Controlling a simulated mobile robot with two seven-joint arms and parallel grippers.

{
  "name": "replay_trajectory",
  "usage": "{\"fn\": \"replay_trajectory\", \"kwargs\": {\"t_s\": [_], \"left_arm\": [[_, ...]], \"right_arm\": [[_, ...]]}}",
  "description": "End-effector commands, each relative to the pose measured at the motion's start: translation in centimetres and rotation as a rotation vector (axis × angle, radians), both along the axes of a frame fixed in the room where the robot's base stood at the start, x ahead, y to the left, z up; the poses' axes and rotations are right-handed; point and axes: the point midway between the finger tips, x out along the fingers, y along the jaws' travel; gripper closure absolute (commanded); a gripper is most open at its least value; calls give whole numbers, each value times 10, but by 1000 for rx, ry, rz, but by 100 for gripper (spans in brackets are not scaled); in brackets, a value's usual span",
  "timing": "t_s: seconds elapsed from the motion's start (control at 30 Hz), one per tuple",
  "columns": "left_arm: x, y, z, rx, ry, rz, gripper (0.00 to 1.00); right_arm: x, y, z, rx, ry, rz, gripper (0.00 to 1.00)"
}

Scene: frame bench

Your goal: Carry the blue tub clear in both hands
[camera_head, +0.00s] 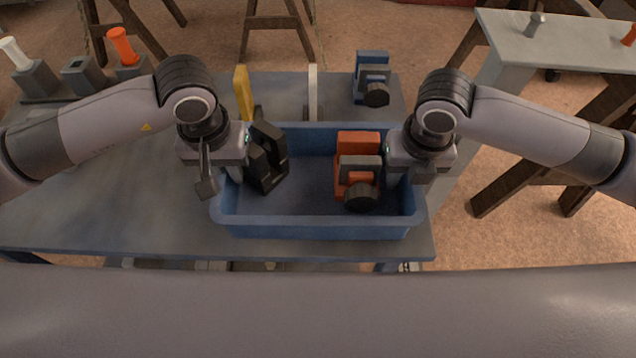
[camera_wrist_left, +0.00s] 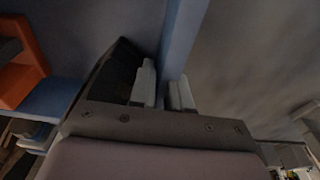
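The blue tub (camera_head: 320,229) sits level near the front edge of the grey bench; I see no clear gap under it. Inside it are a black clamp-like piece (camera_head: 268,160) at the left and an orange clamp-like piece (camera_head: 357,143) at the right. My left gripper (camera_head: 233,172) is at the tub's left wall. In the left wrist view its fingers (camera_wrist_left: 163,92) lie close on both sides of the blue wall (camera_wrist_left: 184,35), shut on it. My right gripper (camera_head: 402,172) is at the right wall; its fingertips are hidden.
Behind the tub stand a yellow upright (camera_head: 243,92), a white upright (camera_head: 312,92) and a blue clamp-like piece (camera_head: 372,62). Holders with white and orange pegs (camera_head: 122,46) are at the back left. A second grey table (camera_head: 570,42) is at the right, across a floor gap.

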Motion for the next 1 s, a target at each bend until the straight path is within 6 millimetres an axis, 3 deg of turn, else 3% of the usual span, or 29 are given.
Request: {"fn": "replay_trajectory", "kwargs": {"t_s": [0.27,0.33,0.4,1.0], "left_arm": [[0,0,-2,1,2,1,83],[0,1,-3,2,2,1,100],[0,1,-3,2,3,1,100],[-1,1,-4,3,6,0,100]], "right_arm": [[0,0,-1,0,0,0,66],[0,0,-1,0,0,0,86],[0,0,-1,0,-1,0,100],[0,0,-1,0,-1,-1,100]]}}
